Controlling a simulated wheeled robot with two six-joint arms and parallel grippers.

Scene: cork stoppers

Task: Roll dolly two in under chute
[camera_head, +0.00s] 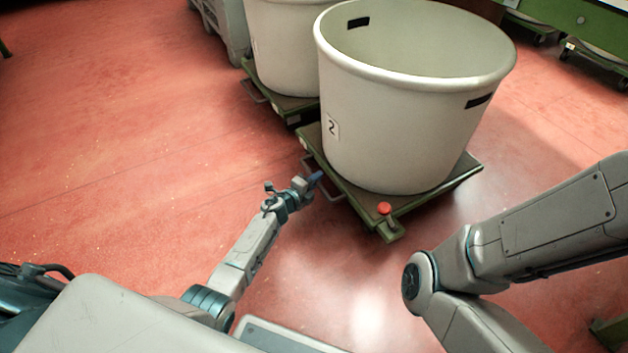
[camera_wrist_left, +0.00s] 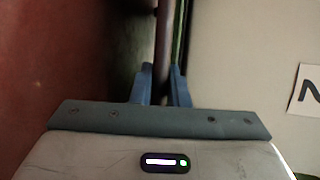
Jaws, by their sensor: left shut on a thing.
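Dolly two is a green wheeled platform (camera_head: 352,196) carrying a big cream tub (camera_head: 400,130) labelled 2. The label also shows at the right edge of the left wrist view (camera_wrist_left: 308,90). My left gripper (camera_head: 318,178) is at the dolly's left side, shut on its metal side handle (camera_head: 332,193). In the left wrist view the handle bar (camera_wrist_left: 163,40) runs between the blue fingers (camera_wrist_left: 160,85). My right arm crosses the right of the head view; its gripper is out of frame. I cannot make out a chute.
Another tub (camera_head: 283,50) on a green dolly (camera_head: 285,104) stands close behind on the left. A red knob (camera_head: 384,208) sits on dolly two's front corner. Green equipment (camera_head: 575,18) and wheels are at the upper right. Red floor (camera_head: 120,130) is clear to the left.

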